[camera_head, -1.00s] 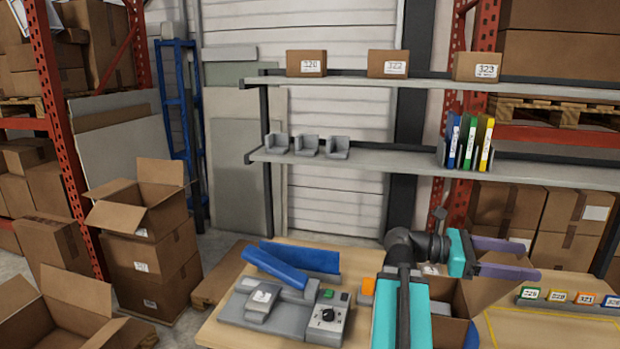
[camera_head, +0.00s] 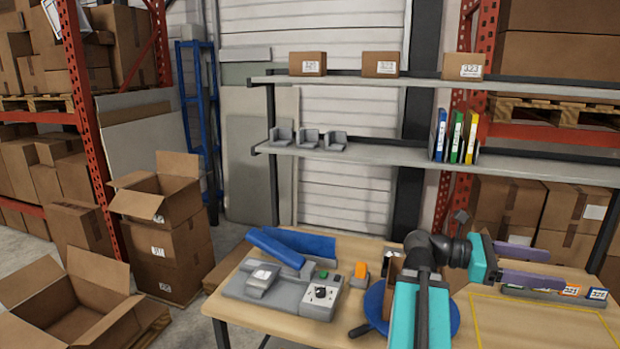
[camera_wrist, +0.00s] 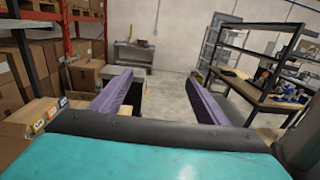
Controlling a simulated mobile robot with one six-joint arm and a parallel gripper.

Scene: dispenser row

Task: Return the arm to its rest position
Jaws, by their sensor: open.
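My gripper (camera_head: 527,265) is at the right in the head view, above the right part of the wooden table (camera_head: 500,315). Its two purple fingers are apart with nothing between them. In the wrist view my gripper (camera_wrist: 160,100) also shows open, with the fingers pointing out over the floor. My arm is bent, with its dark joint and teal links in front of the table. It hides part of a blue round thing (camera_head: 374,305) and a brown box (camera_head: 392,268) on the table.
A grey device (camera_head: 285,290) with a dial and a blue chute (camera_head: 275,247) stands on the table's left. Shelves behind hold small boxes (camera_head: 381,64), grey holders (camera_head: 308,138) and coloured binders (camera_head: 456,136). Numbered tags (camera_head: 571,290) line the right. Open cartons (camera_head: 70,310) stand left.

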